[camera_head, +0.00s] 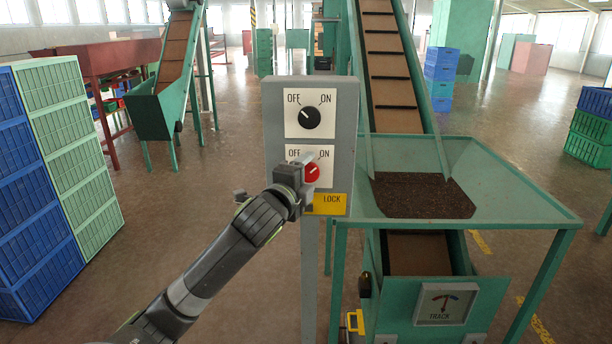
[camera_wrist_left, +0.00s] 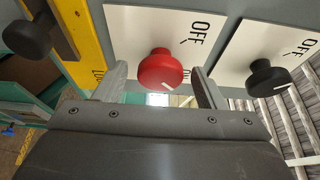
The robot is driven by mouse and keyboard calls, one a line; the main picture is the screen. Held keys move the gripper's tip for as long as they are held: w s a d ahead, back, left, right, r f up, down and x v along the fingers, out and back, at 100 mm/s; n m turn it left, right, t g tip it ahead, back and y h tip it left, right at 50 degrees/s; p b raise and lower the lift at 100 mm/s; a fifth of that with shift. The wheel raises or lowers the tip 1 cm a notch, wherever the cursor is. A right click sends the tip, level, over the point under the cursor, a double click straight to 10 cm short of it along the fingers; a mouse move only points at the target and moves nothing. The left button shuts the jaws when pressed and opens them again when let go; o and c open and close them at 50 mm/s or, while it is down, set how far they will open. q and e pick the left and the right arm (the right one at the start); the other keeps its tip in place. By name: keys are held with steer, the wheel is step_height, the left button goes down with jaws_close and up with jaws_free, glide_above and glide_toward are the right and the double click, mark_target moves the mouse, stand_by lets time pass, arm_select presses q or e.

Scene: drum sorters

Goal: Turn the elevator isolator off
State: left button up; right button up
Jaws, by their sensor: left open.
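A grey control panel (camera_head: 283,140) stands on a post and has two OFF/ON plates. The red knob (camera_head: 312,173) is on the lower plate; it also shows in the wrist view (camera_wrist_left: 160,68). Its white mark faces away from OFF, to the ON side. A black knob (camera_head: 309,117) is on the upper plate and shows in the wrist view (camera_wrist_left: 269,78). My left gripper (camera_head: 305,190) is open at the panel. In the wrist view its fingers (camera_wrist_left: 160,88) stand on either side of the red knob, with gaps visible. The gripper partly hides the lower plate.
A yellow LOCK plate (camera_head: 330,204) lies just below the red knob; a dark knob (camera_wrist_left: 27,38) sits on it in the wrist view. A green hopper (camera_head: 510,195) with dark material and a conveyor stands at the right. Blue crates (camera_head: 35,190) are stacked at the left.

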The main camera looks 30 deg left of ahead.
arm_select(q)
steer(key=c, duration=1)
steer(key=shift+o, duration=0.2)
